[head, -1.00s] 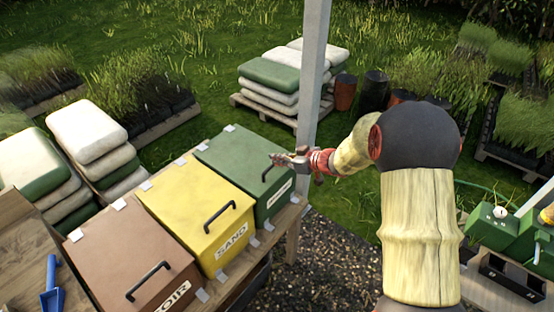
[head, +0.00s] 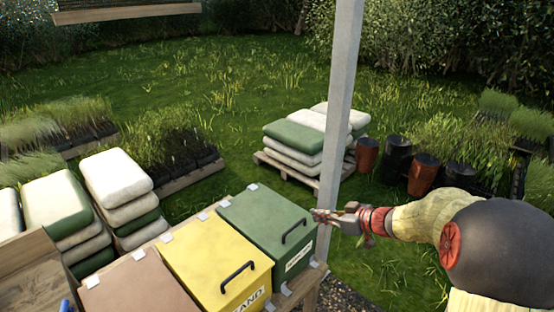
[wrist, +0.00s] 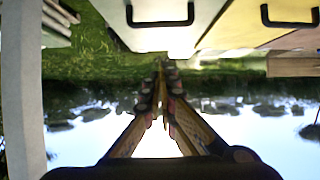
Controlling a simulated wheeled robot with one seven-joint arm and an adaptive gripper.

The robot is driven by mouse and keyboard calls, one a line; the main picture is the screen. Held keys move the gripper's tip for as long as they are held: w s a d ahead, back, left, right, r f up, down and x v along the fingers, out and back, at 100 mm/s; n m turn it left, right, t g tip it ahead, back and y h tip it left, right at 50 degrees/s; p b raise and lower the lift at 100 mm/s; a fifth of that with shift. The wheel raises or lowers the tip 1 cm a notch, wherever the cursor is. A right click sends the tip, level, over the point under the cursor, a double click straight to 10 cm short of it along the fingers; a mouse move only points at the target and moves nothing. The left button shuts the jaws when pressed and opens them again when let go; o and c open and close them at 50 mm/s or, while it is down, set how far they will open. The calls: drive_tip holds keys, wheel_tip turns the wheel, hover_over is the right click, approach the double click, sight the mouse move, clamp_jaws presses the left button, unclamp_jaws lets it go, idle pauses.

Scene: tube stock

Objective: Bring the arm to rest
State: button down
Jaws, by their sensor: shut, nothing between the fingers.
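My gripper (head: 324,215) is shut and empty. In the head view it is at the right of the green lidded box (head: 268,222), close to its upper right edge and in front of the grey post. My arm reaches in from the right. In the wrist view the two fingers (wrist: 163,85) meet at their tips. That view is upside down, with the boxes and their dark handles at the top. I cannot tell from these frames whether the fingers touch the box.
A yellow box (head: 210,262) and a brown box (head: 125,285) stand beside the green one on a wooden bench. The grey post (head: 342,100) rises just behind my gripper. Stacked sacks (head: 300,140) lie on a pallet beyond. Grass behind is open.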

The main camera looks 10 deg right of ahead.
drive_tip(key=s+a+f+m+g+h, duration=0.1)
drive_tip(key=s+a+f+m+g, duration=0.15)
drive_tip(key=s+m, duration=0.45)
drive_tip(key=s+a+f+m+g, duration=0.1)
drive_tip(key=s+a+m+g, duration=0.2)
drive_tip(key=s, duration=0.8)
drive_tip(key=s+a+r+n+t+h, duration=0.1)
drive_tip(key=s+r+h, duration=0.5)
drive_tip(key=s+r, duration=0.7)
drive_tip(key=s+n, duration=0.1)
drive_tip(key=s, duration=0.2)
drive_tip(key=shift+s+a+n, duration=0.2)
drive_tip(key=shift+s+n, duration=0.05)
drive_tip(key=shift+n, duration=0.05)
drive_tip(key=shift+r, duration=0.1)
